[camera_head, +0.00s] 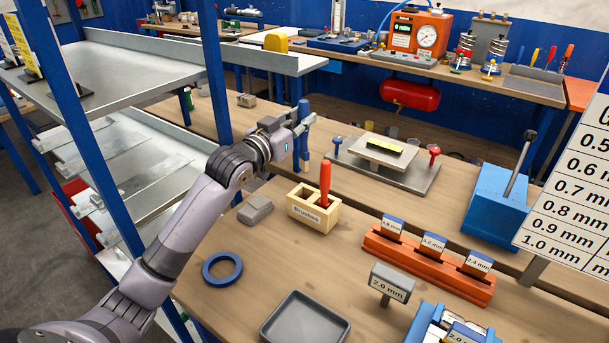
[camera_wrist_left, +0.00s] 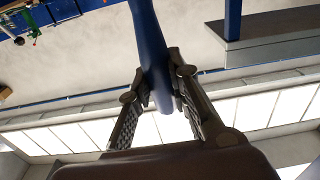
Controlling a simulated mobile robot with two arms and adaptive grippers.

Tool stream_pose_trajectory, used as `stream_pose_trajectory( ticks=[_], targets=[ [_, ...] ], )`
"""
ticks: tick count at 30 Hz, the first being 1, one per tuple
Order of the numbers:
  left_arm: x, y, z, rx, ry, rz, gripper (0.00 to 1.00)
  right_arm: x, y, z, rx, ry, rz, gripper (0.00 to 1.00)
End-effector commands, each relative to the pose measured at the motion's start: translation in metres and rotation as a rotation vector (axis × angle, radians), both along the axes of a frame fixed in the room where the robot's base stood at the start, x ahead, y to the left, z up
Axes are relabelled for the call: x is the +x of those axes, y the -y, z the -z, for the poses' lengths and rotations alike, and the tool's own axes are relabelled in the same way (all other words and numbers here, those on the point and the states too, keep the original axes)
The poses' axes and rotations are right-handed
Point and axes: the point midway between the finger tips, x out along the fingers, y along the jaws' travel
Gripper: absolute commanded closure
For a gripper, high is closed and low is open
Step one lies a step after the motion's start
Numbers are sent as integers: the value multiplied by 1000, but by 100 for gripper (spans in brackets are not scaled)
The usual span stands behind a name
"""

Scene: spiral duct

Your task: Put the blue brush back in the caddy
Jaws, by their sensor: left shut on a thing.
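The blue brush (camera_head: 304,148) is upright in my left gripper (camera_head: 304,124), which is shut on it. In the head view it is above and behind the caddy, outside it; whether its lower end touches the bench I cannot tell. In the left wrist view the blue brush (camera_wrist_left: 150,42) passes between the two fingers of my left gripper (camera_wrist_left: 161,82). The caddy (camera_head: 317,215) is a light wooden box labelled "Brushes" on the bench. A red brush (camera_head: 325,180) stands in its right part; its left part looks empty. My right gripper is not in view.
A grey block (camera_head: 255,209) lies left of the caddy. A blue ring (camera_head: 222,269) and a grey tray (camera_head: 305,322) are in front. An orange rack (camera_head: 428,264) is at right. A metal plate fixture (camera_head: 380,165) stands behind right. A blue shelf post (camera_head: 215,75) rises near my left arm.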

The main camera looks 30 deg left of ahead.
Motion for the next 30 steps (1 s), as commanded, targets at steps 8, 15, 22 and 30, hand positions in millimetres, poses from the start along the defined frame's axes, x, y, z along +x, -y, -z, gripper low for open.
stream_pose_trajectory(
  ticks=[8, 15, 22, 30],
  targets=[
    [0, 0, 70, 0, -3, -1, 100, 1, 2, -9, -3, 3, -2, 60],
    [0, 1, 94, 1, 1, 0, 100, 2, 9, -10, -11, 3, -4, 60],
    [0, 1, 127, 1, 0, -1, 100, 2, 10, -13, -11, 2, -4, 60],
    [0, 1, 133, 1, 4, 0, 100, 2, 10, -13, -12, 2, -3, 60]
  ],
)
